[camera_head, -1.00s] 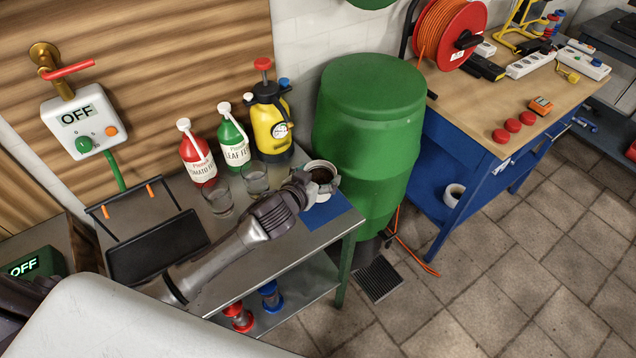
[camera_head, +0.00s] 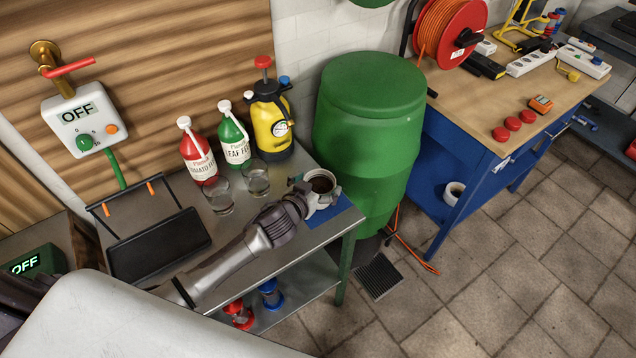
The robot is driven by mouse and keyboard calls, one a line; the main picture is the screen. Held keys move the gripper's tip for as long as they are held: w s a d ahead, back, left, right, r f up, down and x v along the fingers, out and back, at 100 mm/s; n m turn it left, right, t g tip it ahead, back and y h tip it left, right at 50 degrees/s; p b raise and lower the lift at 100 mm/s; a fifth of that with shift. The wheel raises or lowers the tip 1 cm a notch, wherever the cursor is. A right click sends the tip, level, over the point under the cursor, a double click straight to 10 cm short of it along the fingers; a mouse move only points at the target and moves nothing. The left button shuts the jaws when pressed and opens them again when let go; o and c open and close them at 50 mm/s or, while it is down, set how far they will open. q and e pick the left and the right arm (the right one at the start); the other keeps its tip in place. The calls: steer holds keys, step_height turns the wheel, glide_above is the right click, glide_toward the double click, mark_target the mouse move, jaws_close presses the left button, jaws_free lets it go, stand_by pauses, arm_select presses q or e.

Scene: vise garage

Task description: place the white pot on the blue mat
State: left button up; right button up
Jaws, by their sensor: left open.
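The white pot (camera_head: 322,184) holds dark soil and stands at the right end of the grey metal table, over the blue mat (camera_head: 334,210). The mat shows in front of and beside the pot. My left gripper (camera_head: 313,197) is open, with its fingers close to the pot's near left side. Whether the fingers touch the pot I cannot tell, and the pot's lower part is partly hidden by the gripper. My right gripper is not in view.
Two clear glasses (camera_head: 256,181), a red bottle (camera_head: 198,158), a green bottle (camera_head: 235,140) and a yellow sprayer (camera_head: 270,120) stand behind my left arm. A black tray (camera_head: 158,247) lies left. A green barrel (camera_head: 368,135) stands just right of the table.

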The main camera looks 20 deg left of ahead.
arm_select(q)
steer(key=shift+r, duration=0.25)
steer(key=shift+s, duration=0.3)
steer(key=v, duration=1.1)
steer(key=shift+s+b, duration=0.2)
steer(key=shift+b, duration=0.25)
steer(key=shift+a, duration=0.15)
